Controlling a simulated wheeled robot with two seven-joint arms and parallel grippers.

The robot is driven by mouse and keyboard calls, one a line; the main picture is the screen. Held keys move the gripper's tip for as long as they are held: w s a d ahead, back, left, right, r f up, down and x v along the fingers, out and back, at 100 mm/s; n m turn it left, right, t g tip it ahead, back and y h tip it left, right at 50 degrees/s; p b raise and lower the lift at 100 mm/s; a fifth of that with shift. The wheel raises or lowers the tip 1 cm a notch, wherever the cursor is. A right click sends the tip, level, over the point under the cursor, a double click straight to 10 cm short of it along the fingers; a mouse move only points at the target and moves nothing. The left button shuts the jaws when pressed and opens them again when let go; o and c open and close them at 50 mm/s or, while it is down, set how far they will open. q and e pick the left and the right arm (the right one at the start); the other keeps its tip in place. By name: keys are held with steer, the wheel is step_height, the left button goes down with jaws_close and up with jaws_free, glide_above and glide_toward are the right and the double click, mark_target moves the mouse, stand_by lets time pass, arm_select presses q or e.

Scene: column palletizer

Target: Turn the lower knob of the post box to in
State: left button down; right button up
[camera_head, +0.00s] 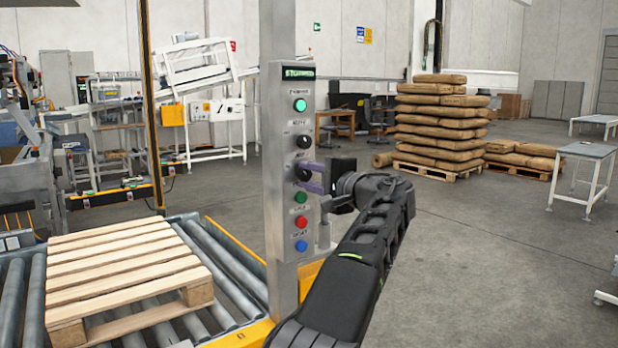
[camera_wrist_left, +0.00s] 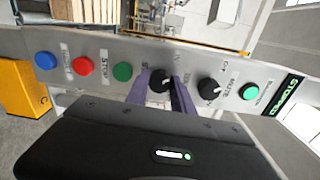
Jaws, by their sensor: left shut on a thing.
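The post box (camera_head: 280,210) is a tall grey metal column with a row of controls on its face. Its lower black knob (camera_head: 303,173) sits below the upper black knob (camera_head: 304,142). My left gripper (camera_head: 311,176) reaches in from the right of the column, its purple fingers shut on the lower knob. In the left wrist view the lower knob (camera_wrist_left: 160,80) sits between the two fingers, and the upper knob (camera_wrist_left: 209,88) is free beside them. The lower knob's white mark shows, but the fingers partly cover its labels. My right gripper is not in view.
Green (camera_head: 301,197), red (camera_head: 301,222) and blue (camera_head: 301,246) buttons lie below the knobs, close to my fingers. A lit green button (camera_head: 299,105) and display (camera_head: 299,73) are above. A wooden pallet (camera_head: 120,265) lies on rollers at left. Stacked sacks (camera_head: 440,125) stand behind.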

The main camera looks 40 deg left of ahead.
arm_select(q)
steer(key=c, duration=1.1)
jaws_free()
steer(key=b+v, duration=0.2)
steer(key=v, duration=0.5)
steer(key=shift+s+d, duration=0.2)
steer(key=shift+d, duration=0.15)
